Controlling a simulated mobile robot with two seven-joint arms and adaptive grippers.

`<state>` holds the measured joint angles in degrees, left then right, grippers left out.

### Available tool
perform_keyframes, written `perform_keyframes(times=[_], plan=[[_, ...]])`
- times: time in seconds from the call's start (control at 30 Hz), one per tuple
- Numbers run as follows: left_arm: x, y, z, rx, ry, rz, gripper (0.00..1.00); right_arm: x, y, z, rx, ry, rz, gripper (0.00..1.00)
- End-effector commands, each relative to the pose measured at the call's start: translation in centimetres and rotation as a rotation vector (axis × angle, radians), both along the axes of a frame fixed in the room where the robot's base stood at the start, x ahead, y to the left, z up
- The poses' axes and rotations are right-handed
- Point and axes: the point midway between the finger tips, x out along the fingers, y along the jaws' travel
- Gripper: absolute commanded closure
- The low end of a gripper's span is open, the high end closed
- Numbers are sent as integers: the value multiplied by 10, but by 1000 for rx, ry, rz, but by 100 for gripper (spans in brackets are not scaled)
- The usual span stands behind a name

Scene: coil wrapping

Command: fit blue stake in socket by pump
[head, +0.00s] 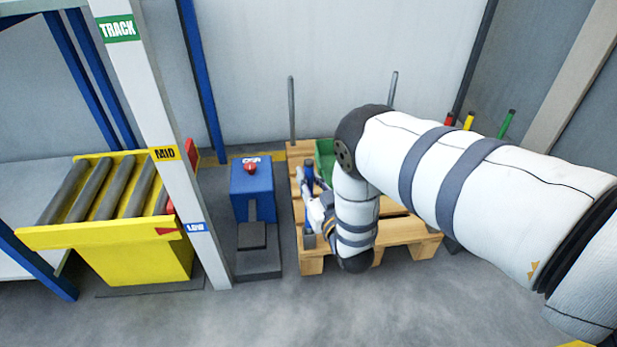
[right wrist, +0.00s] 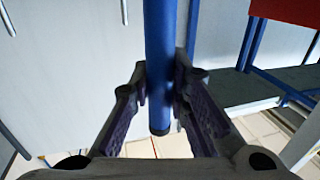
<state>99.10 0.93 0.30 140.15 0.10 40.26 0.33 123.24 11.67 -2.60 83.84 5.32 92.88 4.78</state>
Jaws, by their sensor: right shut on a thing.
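The blue stake (right wrist: 160,60) stands between the fingers of my right gripper (right wrist: 160,97), which is shut on it; one dark end shows just past the fingers. In the head view my right gripper (head: 322,207) is at the left side of the wooden pallet (head: 397,232), partly hidden by my arm. The stake (head: 309,178) looks roughly upright there, above the pallet's near left corner. A grey socket (head: 309,241) sits at that corner; I cannot tell whether the stake is in it. The blue pump (head: 252,192) with a red button is just left. My left gripper is not in view.
Grey posts (head: 291,108) stand at the pallet's back. A green object (head: 325,158) lies on the pallet, partly hidden. Red, yellow and green stakes (head: 507,124) stand at the right behind my arm. A yellow roller stand (head: 140,258) and white post (head: 150,110) are at left.

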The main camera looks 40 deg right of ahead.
Motion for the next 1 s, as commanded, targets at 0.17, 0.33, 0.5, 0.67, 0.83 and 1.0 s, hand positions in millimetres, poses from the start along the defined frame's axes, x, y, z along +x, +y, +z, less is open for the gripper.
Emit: perform_keyframes(times=[0.17,0.33,0.5,0.67,0.83,1.0], plan=[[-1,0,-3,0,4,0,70,0,0,-5,0,-1,0,100],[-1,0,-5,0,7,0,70,0,0,-9,-1,-2,0,100],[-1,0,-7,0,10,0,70,0,0,-13,-1,-2,0,100],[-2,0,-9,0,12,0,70,0,0,-17,0,-1,0,100],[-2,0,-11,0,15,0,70,0,0,-22,0,-1,0,100],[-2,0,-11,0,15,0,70,0,0,-21,-1,-2,0,60]])
